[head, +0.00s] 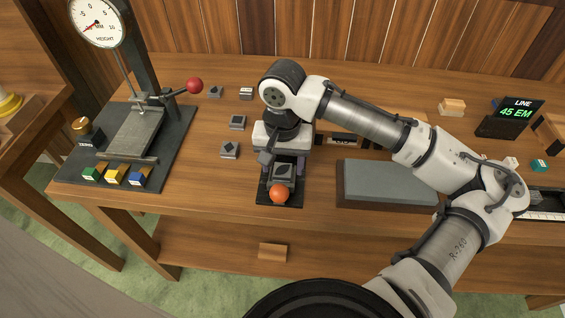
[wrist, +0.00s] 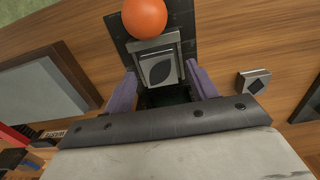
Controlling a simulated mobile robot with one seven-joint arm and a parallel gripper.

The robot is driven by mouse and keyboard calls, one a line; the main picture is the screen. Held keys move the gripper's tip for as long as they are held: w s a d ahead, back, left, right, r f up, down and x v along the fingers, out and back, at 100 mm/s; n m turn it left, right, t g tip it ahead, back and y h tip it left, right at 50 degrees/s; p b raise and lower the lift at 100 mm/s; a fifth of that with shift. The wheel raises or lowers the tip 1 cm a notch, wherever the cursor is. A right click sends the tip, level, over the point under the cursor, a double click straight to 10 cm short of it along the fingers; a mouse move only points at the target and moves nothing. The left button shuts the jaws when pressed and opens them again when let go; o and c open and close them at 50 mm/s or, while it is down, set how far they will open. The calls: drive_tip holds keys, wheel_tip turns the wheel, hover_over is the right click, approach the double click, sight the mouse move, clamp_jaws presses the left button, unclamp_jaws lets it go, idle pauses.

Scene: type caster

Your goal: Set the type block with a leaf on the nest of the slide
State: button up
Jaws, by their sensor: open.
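The type block with a leaf (wrist: 157,69) is a grey block with a dark leaf shape on its face. It sits at the nest of the slide (wrist: 118,32), behind the orange knob (wrist: 145,17); in the head view the block (head: 283,173) is just behind the knob (head: 279,194). My gripper (wrist: 161,76) is open, with its purple fingers on either side of the block. In the head view my gripper (head: 282,163) is low over the slide. I cannot tell whether the fingers touch the block or whether it lies fully flat, as its far end is hidden.
Other type blocks lie left of the slide, one with a dark diamond (head: 230,150) close by. A sharpening stone (head: 390,183) lies to the right. A height gauge (head: 130,130) with a red-knobbed lever stands at the left. A sign (head: 510,117) reads "LINE 45 EM".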

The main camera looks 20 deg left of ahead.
sight(282, 168)
wheel_tip(282, 168, up, 12)
drive_tip(key=b, duration=0.1)
drive_tip(key=shift+f, duration=0.15)
